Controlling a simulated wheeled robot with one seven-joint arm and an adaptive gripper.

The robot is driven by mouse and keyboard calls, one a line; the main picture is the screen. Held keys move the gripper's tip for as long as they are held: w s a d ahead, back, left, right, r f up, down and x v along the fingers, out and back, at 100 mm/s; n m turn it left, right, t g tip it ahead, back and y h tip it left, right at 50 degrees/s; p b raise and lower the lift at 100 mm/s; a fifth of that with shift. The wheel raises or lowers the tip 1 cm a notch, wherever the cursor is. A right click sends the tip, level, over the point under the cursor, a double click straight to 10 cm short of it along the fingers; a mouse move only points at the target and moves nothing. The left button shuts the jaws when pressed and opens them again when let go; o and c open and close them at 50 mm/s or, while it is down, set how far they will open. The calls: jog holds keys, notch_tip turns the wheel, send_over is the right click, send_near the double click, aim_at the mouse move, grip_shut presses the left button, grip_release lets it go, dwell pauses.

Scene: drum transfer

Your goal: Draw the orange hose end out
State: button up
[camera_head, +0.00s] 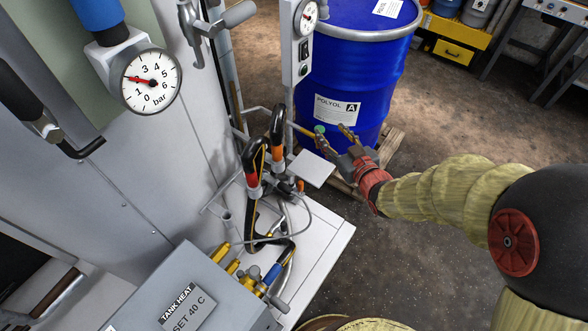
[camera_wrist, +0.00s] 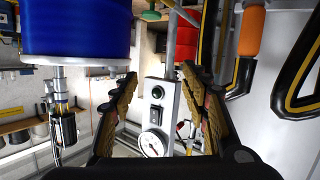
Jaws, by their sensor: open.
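The orange-banded black hose (camera_head: 278,122) arches over a white bench beside the machine. Its end points down into fittings on the bench, and I cannot tell how deep it sits. In the wrist view an orange sleeve (camera_wrist: 252,32) shows at the upper right, outside the fingers. My gripper (camera_head: 334,136) is to the right of the hose, in front of the blue drum, apart from the hose. In the wrist view its two fingers (camera_wrist: 160,76) stand wide apart with nothing held between them.
A blue drum (camera_head: 352,75) is on a pallet behind my gripper. A gauge post (camera_head: 290,45) rises between drum and machine. A grey tank heat box (camera_head: 195,295) is in front.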

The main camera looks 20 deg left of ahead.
aim_at(280, 151)
jog(key=s+a+f+n+g+y+b, duration=0.2)
jog(key=s+a+f+y, duration=0.4)
jog(key=s+a+f, duration=0.25)
jog(key=shift+r+b+x, duration=0.15)
jog(key=shift+b+x, duration=0.3)
jog(key=shift+x, duration=1.6)
jog(key=shift+r+b+x, duration=0.15)
jog(key=shift+b+x, duration=0.3)
jog(key=shift+x, duration=1.55)
jog(key=c, duration=0.3)
grip_shut()
jog(key=shift+r, duration=0.1)
